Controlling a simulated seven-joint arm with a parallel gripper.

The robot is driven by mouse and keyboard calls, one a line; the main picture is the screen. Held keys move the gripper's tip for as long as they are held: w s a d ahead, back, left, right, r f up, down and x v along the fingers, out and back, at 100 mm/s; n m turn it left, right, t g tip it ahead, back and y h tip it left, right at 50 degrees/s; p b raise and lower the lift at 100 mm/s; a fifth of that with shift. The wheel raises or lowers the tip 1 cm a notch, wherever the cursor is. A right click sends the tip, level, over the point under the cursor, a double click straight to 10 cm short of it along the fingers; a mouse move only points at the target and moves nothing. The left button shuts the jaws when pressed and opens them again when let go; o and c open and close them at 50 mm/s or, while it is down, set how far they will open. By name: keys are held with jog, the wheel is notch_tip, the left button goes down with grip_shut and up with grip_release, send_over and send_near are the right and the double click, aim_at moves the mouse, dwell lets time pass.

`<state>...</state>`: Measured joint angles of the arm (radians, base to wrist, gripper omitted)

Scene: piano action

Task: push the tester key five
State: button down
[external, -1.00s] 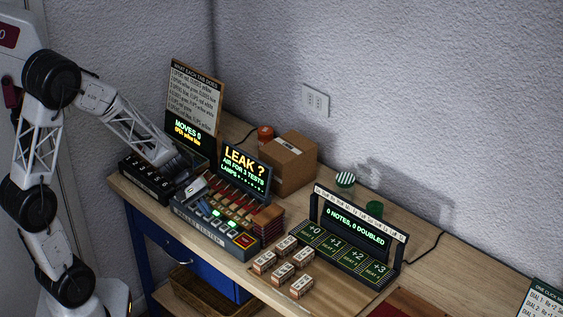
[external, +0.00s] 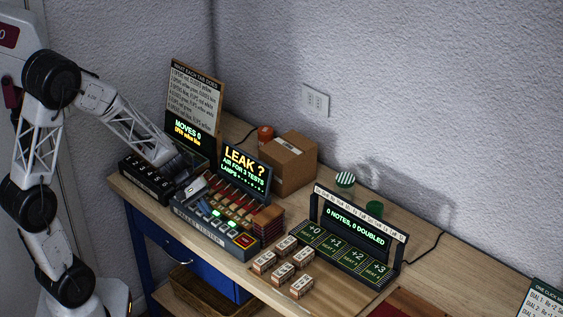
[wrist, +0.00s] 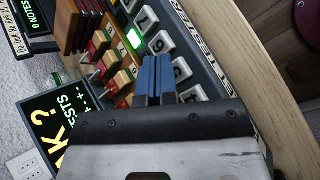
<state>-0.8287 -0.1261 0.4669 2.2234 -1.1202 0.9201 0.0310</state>
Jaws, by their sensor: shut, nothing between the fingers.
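The tester (external: 205,232) is a grey console with a row of numbered white keys, small lamps and red-and-tan wooden parts behind them. Its screen (external: 245,172) reads "LEAK? AIR FOR 3 TESTS". In the wrist view, a key marked 7 (wrist: 145,18) lies at the top, and a key that looks like 5 (wrist: 181,70) lies just right of my fingers. A green lamp (wrist: 133,38) is lit beyond the fingertips. My gripper (wrist: 155,58) is shut and empty, its blue fingers over the console beside the keys. I cannot tell whether they touch anything. The gripper body hides the lower keys.
A black dial box (external: 145,180) and a sign board (external: 195,98) stand at the left. A cardboard box (external: 288,163) is behind the screen. Several small blocks (external: 283,272) lie right of the tester, before the note rack (external: 345,262).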

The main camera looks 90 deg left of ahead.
jog(key=shift+f, duration=0.5)
dwell(0.6)
jog(key=shift+r, duration=0.5)
jog(key=shift+r, duration=0.15)
jog(key=shift+r, duration=2.85)
jog(key=shift+d, duration=0.1)
